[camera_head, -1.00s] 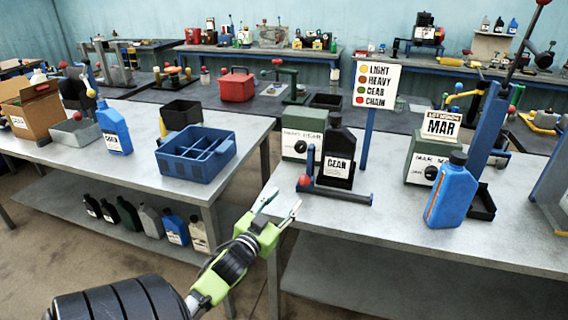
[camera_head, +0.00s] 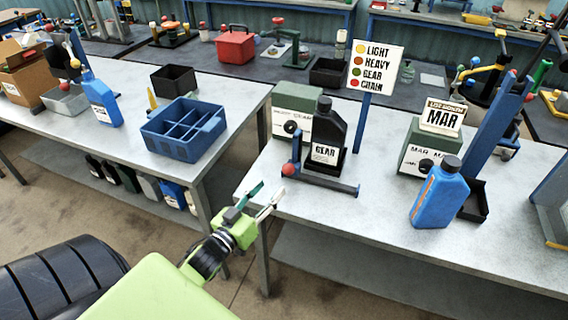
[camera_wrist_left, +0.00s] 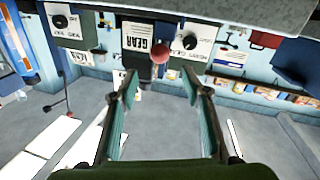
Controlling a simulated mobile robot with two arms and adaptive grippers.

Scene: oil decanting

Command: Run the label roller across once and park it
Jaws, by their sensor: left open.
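The label roller, a blue bar with an upright arm and a red ball knob (camera_head: 289,169), stands in front of a black bottle labelled GEAR (camera_head: 327,135) on the right bench. Its blue base bar (camera_head: 335,186) runs along the bottle's front. My left gripper (camera_head: 266,197) is open and empty at the bench's left front corner, apart from the knob and to its lower left. In the left wrist view, the red knob (camera_wrist_left: 163,54) shows beyond and between the open fingers (camera_wrist_left: 162,90), with the GEAR label (camera_wrist_left: 136,42) beside it. My right gripper is not seen.
A green box (camera_head: 292,122) stands behind the bottle. A blue jug (camera_head: 438,195), a second green box (camera_head: 420,150) and a colour sign (camera_head: 375,68) stand to the right. A blue divided crate (camera_head: 184,130) is on the left bench. The right bench's front strip is clear.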

